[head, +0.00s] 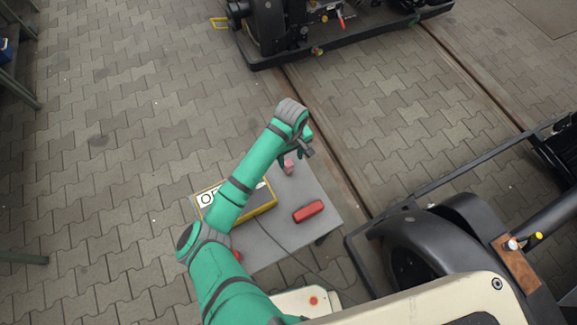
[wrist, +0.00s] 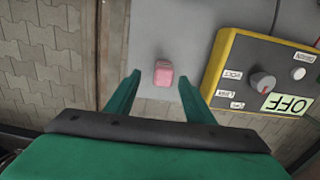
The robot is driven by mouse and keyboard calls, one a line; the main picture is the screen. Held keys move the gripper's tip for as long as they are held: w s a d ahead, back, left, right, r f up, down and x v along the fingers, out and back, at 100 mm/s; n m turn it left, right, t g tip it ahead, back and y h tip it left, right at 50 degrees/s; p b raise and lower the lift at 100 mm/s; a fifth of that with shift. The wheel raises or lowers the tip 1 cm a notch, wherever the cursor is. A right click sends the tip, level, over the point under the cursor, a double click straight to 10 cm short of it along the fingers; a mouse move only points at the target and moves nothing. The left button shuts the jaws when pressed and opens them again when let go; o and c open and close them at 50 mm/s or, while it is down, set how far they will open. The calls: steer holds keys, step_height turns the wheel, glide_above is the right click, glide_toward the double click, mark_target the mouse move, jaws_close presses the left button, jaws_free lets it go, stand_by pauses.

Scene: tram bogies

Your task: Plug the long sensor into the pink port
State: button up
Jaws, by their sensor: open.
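A small pink block (head: 289,167) stands on the grey table under my gripper (head: 300,153). In the wrist view the pink block (wrist: 164,73) shows between the two green fingertips of my gripper (wrist: 160,77), which is open and holds nothing. I cannot tell from these frames whether the fingers reach down to the block's height. A longer red block (head: 308,211) lies on the table's right part. I cannot make out which thing is the long sensor, and no pink port shows clearly.
A yellow box (wrist: 222,78) with a knob and an OFF sign lies beside the pink block; my arm partly covers it in the head view. A cable crosses the grey table (head: 285,238). Dark bogies stand at the top (head: 270,30) and lower right (head: 430,245).

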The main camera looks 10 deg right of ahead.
mark_target(288, 163)
steer(key=f, duration=0.1)
steer(key=a+f, duration=0.1)
steer(key=f, duration=0.1)
steer(key=shift+f, duration=0.3)
steer(key=shift+d+f, duration=0.1)
steer(key=shift+f, duration=0.55)
steer(key=c, duration=1)
